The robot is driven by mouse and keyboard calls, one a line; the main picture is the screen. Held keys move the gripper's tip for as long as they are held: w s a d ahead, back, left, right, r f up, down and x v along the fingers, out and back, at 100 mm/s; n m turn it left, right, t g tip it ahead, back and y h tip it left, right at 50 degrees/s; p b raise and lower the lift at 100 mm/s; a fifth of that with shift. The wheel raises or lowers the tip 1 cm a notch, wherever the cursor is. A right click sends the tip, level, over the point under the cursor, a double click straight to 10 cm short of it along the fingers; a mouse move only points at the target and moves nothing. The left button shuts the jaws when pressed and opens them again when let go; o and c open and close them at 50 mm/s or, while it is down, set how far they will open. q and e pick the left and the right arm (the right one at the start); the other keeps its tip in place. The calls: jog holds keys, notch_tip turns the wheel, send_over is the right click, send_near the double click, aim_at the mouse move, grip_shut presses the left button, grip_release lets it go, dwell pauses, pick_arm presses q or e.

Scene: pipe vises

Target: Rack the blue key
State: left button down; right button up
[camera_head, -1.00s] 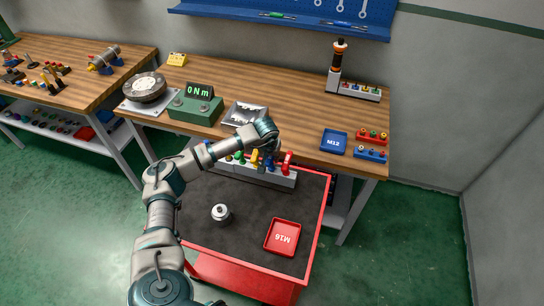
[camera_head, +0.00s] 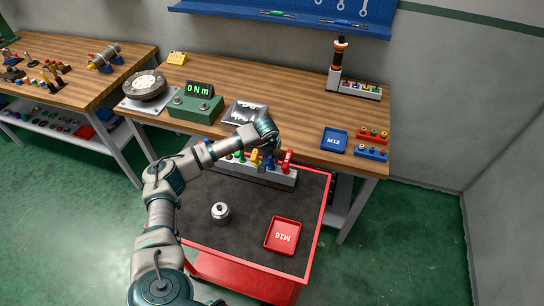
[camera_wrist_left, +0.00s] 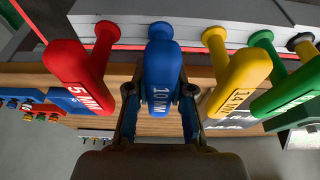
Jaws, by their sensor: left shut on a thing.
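The blue key (camera_wrist_left: 161,75), marked 10 NM, stands in the grey rack (camera_wrist_left: 200,32) in the left wrist view, its stem end at the rack. My left gripper (camera_wrist_left: 160,120) is shut on its handle. In the head view my left gripper (camera_head: 274,150) is over the right part of the rack (camera_head: 255,172) on the red cart, and it partly hides the blue key. A red key (camera_wrist_left: 80,75) marked 5 NM is on one side, a yellow key (camera_wrist_left: 238,82) on the other, with a green key (camera_wrist_left: 290,95) beyond. My right gripper is not in view.
The red cart (camera_head: 322,215) also carries a metal cylinder (camera_head: 220,212) and a red M16 tray (camera_head: 283,236). The workbench behind holds a 0 Nm display box (camera_head: 196,103), a blue M12 tray (camera_head: 334,141) and a black-orange tool (camera_head: 338,65).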

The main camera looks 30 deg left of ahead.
pick_arm(q)
jog(key=shift+s+f, duration=0.1)
jog(key=shift+f, duration=0.05)
jog(key=c, duration=0.9)
grip_release()
jog(key=shift+c, duration=0.2)
jog(key=v, duration=1.1)
jog(key=shift+r, duration=0.45)
jog(key=shift+a, duration=0.1)
